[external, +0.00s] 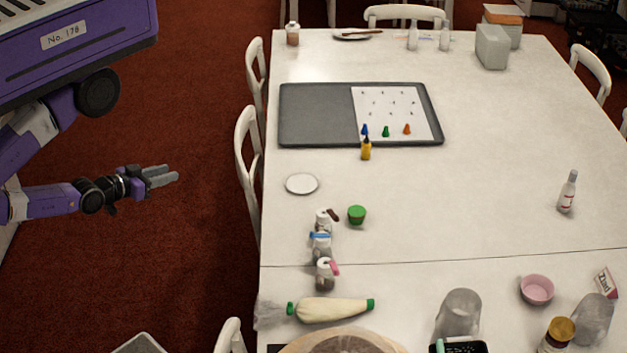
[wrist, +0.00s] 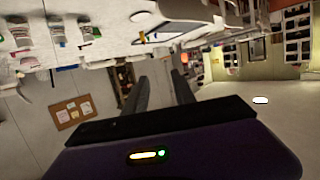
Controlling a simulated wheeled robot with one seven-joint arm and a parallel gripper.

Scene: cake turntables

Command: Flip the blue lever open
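The blue lever (external: 320,236) sits on top of the middle one of three small jars standing in a row near the left edge of the white table. It lies roughly flat across its jar; its exact position is too small to tell. The jar behind has a dark red lever (external: 332,215), the jar in front a pink one (external: 333,267). My gripper (external: 172,174) is left of the table, beyond the chairs, well apart from the jars. In the wrist view my gripper (wrist: 160,78) has its two fingers apart with nothing between them.
White chairs (external: 247,170) stand between my gripper and the table. A green cup (external: 357,215) is right of the jars, a white plate (external: 302,184) behind them, and a piping bag (external: 333,309) in front. A grey tray (external: 315,115) lies further back. The table's middle right is mostly clear.

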